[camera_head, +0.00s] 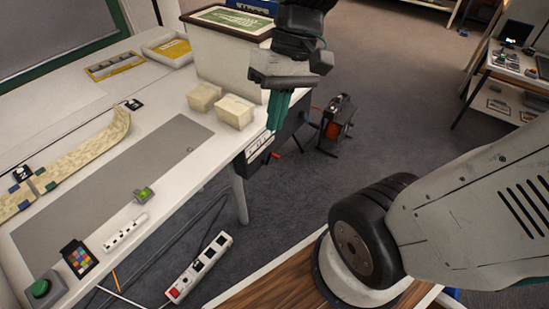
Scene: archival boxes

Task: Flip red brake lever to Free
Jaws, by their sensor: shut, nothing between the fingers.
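A small red lever (275,155) shows at the near right side of the white table, low by a dark fitting. A white label strip (259,144) is on the table's side just left of it; its lettering is too small to read. My gripper (272,125) comes down from the top of the view, with its teal fingers shut and empty. In the picture its tips are just above the label strip and the red lever. I cannot tell how far apart they are in depth, or which way the lever is set.
A large pale box (225,62) and two cream blocks (219,102) stand on the table near my gripper. A dark reel-like device (337,122) stands on the floor to the right. A power strip (199,268) lies on the floor. The carpet between the tables is mostly clear.

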